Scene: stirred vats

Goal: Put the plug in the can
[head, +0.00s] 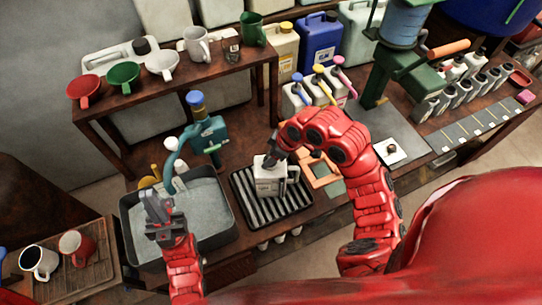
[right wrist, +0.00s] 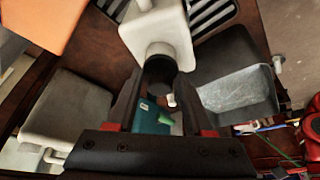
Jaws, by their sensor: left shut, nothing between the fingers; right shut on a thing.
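The white can (head: 268,186) stands on a black ribbed drain tray (head: 303,200) in the head view, and its pale body (right wrist: 172,28) fills the top middle of the right wrist view. My right gripper (head: 281,150) is just above the can's top. It is shut on a black plug (right wrist: 158,70), which shows between its fingers in the right wrist view, right up against the can. Whether the plug sits in the can's mouth or only at it, I cannot tell. My left gripper (head: 160,213) is shut and empty over the grey basin (head: 228,222).
A teal pump (head: 208,137) stands behind the basin. A wooden shelf (head: 180,82) with funnels and mugs is at the back. Orange frame (head: 322,172) lies right of the tray. Mugs (head: 40,262) stand on a slatted board at lower left.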

